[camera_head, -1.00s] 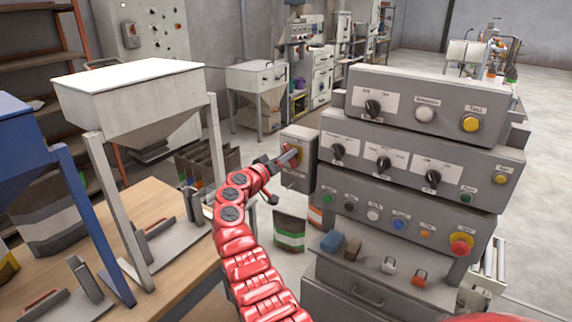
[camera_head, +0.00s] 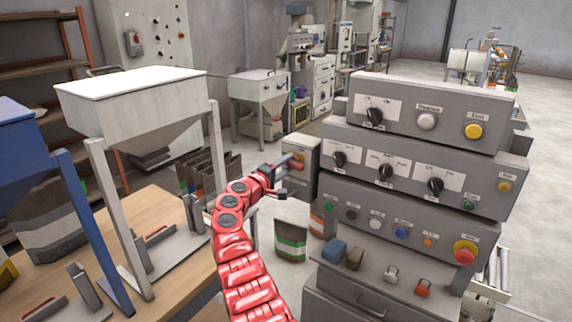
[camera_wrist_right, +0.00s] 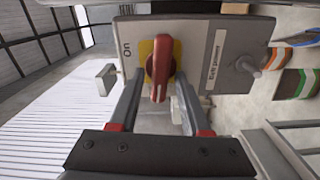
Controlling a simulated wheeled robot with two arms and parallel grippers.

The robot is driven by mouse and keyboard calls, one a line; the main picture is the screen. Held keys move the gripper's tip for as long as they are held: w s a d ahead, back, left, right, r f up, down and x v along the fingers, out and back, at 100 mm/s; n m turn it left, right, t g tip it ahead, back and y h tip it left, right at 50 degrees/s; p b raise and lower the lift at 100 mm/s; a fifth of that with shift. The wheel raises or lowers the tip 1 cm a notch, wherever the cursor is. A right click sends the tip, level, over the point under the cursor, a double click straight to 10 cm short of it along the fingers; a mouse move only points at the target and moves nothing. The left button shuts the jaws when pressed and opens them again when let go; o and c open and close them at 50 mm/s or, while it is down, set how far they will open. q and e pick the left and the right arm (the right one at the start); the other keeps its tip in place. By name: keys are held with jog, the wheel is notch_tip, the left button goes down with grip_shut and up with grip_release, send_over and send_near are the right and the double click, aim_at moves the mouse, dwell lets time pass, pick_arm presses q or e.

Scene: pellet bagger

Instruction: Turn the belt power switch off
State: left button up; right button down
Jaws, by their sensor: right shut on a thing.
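The belt power switch is a red handle (camera_wrist_right: 161,72) on a yellow plate, on a grey box (camera_head: 301,180). The wrist view shows the word "On" at the box's left end and a "Belt power" label toward its right. The handle lies crosswise to the line from the "On" mark to the label, pointing down the picture. My right gripper (camera_wrist_right: 160,105) has its fingers on either side of the handle and is shut on it. In the head view my right gripper (camera_head: 285,177) is at the box's left face and partly hides the switch. My left gripper is not in view.
A stacked control console (camera_head: 420,155) with knobs and buttons stands just right of the switch box. A wooden table (camera_head: 180,205) with a white hopper (camera_head: 140,105) is at left. A bag (camera_head: 291,240) stands on the floor below the gripper.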

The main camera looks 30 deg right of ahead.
jog(key=shift+n, duration=0.6)
jog(key=shift+f, duration=0.1)
jog(key=c, duration=0.7)
grip_release()
jog(key=shift+a, duration=0.1)
jog(key=b+v, duration=0.1)
jog(key=v, duration=1.6)
jog(key=shift+s+a+b, duration=0.1)
jog(key=shift+a+b, duration=0.05)
jog(key=shift+b, duration=0.15)
